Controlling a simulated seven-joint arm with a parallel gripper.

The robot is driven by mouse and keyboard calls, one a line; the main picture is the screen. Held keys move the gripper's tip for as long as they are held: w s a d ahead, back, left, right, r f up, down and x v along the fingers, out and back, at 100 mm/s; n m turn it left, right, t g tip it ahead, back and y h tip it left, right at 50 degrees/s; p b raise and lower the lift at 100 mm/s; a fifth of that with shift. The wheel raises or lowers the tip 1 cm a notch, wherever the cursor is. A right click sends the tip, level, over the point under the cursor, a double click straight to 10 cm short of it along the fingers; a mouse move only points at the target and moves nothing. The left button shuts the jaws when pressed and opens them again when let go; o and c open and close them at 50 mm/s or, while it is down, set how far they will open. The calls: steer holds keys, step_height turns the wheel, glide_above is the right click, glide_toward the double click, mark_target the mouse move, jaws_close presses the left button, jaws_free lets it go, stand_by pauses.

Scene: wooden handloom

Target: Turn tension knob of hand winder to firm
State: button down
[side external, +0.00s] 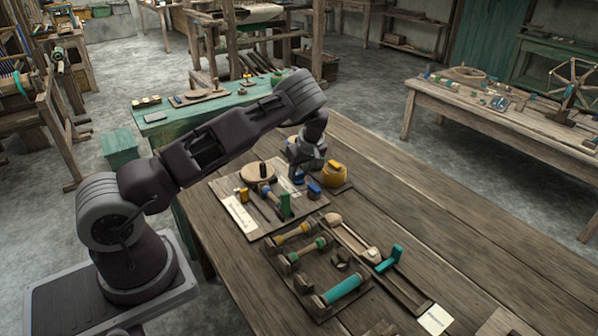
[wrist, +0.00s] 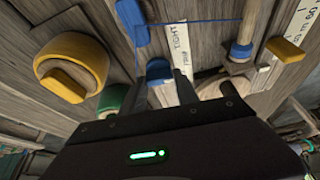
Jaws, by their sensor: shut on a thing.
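The hand winder's board (side external: 248,213) lies on the wooden table, with a round wooden disc (side external: 257,173), a spindle (side external: 268,192) and a paper label strip. My gripper (side external: 303,170) points down at the board's far right. In the wrist view a small blue knob (wrist: 158,70) shows between my fingers (wrist: 163,90), and they appear shut on it. A white strip (wrist: 178,45) reading "TIGHT" lies beside it; the rest of its lettering is hard to read. The knob's pointer direction and lower part are hidden. A blue thread runs from another blue block (wrist: 132,22) to the spindle (wrist: 243,25).
A round yellow piece with a raised handle (side external: 333,174) stands right of my gripper. A green upright (side external: 285,206) and a yellow block (side external: 243,194) stand on the board. A tray of bobbins (side external: 318,308) lies in front.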

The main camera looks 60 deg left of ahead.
mark_target(305, 188)
steer(key=shift+n, duration=0.4)
steer(key=c, duration=0.9)
jaws_free()
steer(key=shift+r, duration=0.1)
steer(key=v, duration=0.7)
steer(key=shift+w, duration=0.1)
